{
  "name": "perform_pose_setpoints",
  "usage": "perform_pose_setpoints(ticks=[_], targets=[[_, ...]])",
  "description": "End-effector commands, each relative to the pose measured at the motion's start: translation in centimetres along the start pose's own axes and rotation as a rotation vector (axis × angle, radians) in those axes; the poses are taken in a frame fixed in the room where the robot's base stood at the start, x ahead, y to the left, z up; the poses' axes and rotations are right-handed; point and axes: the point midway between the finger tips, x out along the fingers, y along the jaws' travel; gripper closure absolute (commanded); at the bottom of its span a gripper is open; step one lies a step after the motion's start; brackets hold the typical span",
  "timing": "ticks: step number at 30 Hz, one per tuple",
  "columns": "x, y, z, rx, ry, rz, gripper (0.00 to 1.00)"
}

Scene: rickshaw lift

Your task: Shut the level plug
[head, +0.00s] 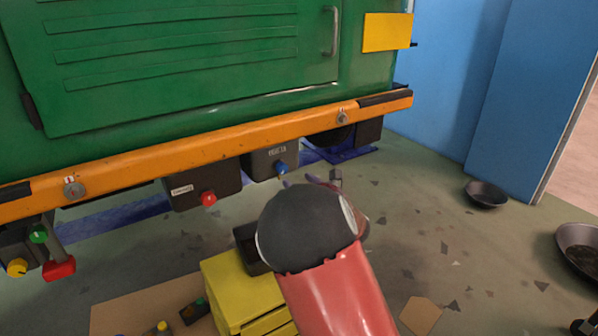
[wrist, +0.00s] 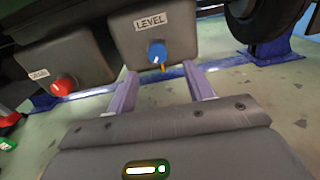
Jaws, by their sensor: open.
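The level plug is a blue knob (wrist: 157,52) on the front of a grey box (wrist: 183,28) labelled LEVEL. A small orange piece shows just under the knob. In the head view the blue knob (head: 281,168) is on the box hanging below the orange bumper. My gripper (wrist: 161,71) is open and empty, with its two purple fingers pointing toward the LEVEL box, one to each side of and below the knob. I see no contact with the knob. In the head view my gripper (head: 310,181) is partly hidden behind my dark wrist.
A second box with a red knob (head: 208,198) hangs to the left. The orange bumper (head: 250,136) runs above. A yellow drawer cabinet (head: 240,292) with a black tray (head: 247,242) stands below. Pans (head: 487,194) lie on the floor at right.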

Motion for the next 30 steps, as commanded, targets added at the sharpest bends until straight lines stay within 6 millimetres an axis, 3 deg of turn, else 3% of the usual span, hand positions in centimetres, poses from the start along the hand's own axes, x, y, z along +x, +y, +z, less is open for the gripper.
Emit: perform_pose_setpoints(ticks=[16,28,30], targets=[[7.0,0.6,0.1,-0.035,-0.005,0.020,0.48],[8.0,0.6,0.0,-0.032,-0.006,0.017,0.48],[8.0,0.6,0.0,-0.032,-0.006,0.018,0.57]])
